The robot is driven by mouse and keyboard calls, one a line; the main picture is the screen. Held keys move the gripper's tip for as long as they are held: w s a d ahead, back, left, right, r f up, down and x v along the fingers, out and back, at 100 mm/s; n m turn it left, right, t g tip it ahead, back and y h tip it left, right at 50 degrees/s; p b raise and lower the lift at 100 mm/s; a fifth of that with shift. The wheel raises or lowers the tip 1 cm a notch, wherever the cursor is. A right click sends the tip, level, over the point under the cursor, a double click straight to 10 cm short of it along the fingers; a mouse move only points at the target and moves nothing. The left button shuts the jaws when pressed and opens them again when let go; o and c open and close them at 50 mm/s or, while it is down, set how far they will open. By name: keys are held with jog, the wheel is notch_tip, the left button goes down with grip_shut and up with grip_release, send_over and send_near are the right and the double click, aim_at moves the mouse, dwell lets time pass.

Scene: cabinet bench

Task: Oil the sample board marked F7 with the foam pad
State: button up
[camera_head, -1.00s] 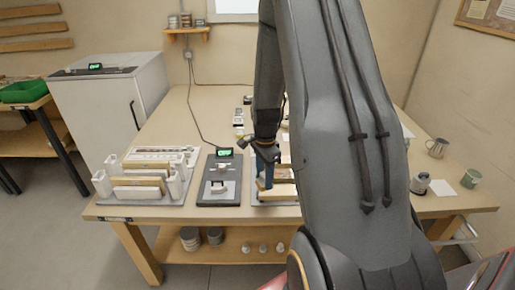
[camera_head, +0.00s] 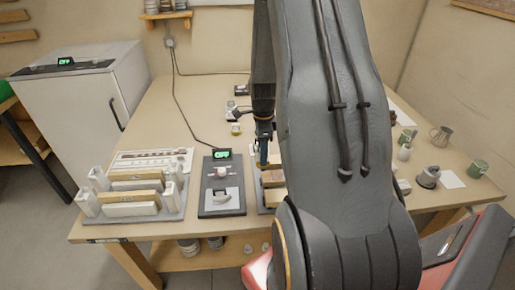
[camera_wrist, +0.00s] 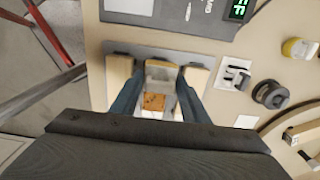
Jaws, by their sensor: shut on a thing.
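My gripper (camera_head: 263,152) points down over the rack at the table's front, just right of the dark switch unit. In the wrist view, my gripper (camera_wrist: 161,78) is shut on a pale grey block (camera_wrist: 161,70), which looks like the foam pad. A brown wooden piece (camera_wrist: 152,102) shows between the fingers. Pale wooden boards stand on both sides of the fingers, one on the left (camera_wrist: 118,75) and one on the right (camera_wrist: 196,78). In the head view, a reddish-brown board (camera_head: 272,178) is close below my gripper. No F7 mark is readable, and contact between pad and board cannot be told.
The switch unit (camera_head: 222,200) with a lit green display stands left of my gripper. Further left is a rack (camera_head: 176,212) of upright boards between white posts. Mugs (camera_head: 479,168) and a dark round tin (camera_head: 428,176) are at the right.

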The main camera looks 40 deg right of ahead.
jog(key=shift+a+f+b, duration=0.1)
jog(key=shift+f+b, duration=2.4)
jog(key=shift+f, duration=1.3)
jog(key=shift+d, duration=0.3)
jog(key=shift+c, duration=0.4)
jog(key=s+d, duration=0.2)
jog(key=shift+d+f, duration=0.1)
jog(key=shift+d, duration=0.25)
jog(key=shift+s+d+b, duration=0.15)
jog(key=shift+d+b, duration=0.05)
jog(key=shift+b, duration=0.2)
jog(key=shift+w+a+p, duration=0.15)
jog(key=shift+w+a, duration=0.15)
jog(key=shift+a, duration=0.2)
jog(key=shift+w+a+p, duration=0.15)
jog(key=shift+w+a, duration=0.1)
jog(key=shift+a, duration=0.2)
jog(key=shift+w+a, duration=0.5)
jog(key=shift+a, duration=0.4)
jog(key=shift+w+r+p, duration=0.15)
jog(key=shift+r+p, duration=0.2)
jog(key=shift+p, duration=0.15)
notch_tip(320, 180, up, 3)
jog(key=shift+f+p, duration=0.2)
jog(key=shift+p, duration=0.35)
jog(key=shift+r+p, duration=1.65)
jog(key=shift+r, duration=0.75)
